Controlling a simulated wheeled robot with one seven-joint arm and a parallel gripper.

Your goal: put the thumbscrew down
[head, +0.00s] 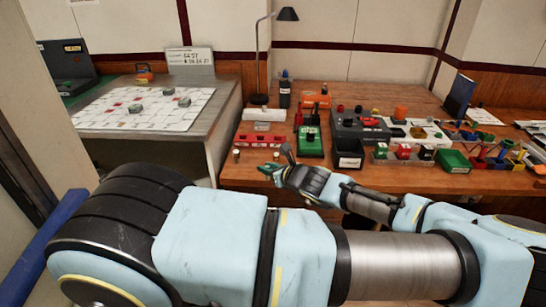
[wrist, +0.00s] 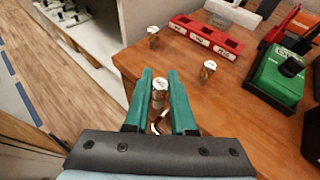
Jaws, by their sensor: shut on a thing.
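My gripper (wrist: 160,78) has green fingers, shut on a small silver, knurled thumbscrew (wrist: 160,93) in the wrist view. The fingers and the thumbscrew show against the wooden table (wrist: 185,95) near its left corner. I cannot tell the thumbscrew's height over the surface. Two similar small metal-topped pieces stand on the table beyond the fingers, one at the far left (wrist: 153,36) and one to the right (wrist: 208,69). In the head view, my gripper (head: 269,170) is over the table's front left part, and the held thumbscrew cannot be made out.
A red tray with square pockets (wrist: 205,36) lies behind the standing pieces. A green box (wrist: 279,76) and a black bin (head: 349,160) stand to the right. Bare wood lies between the pieces and the green box.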

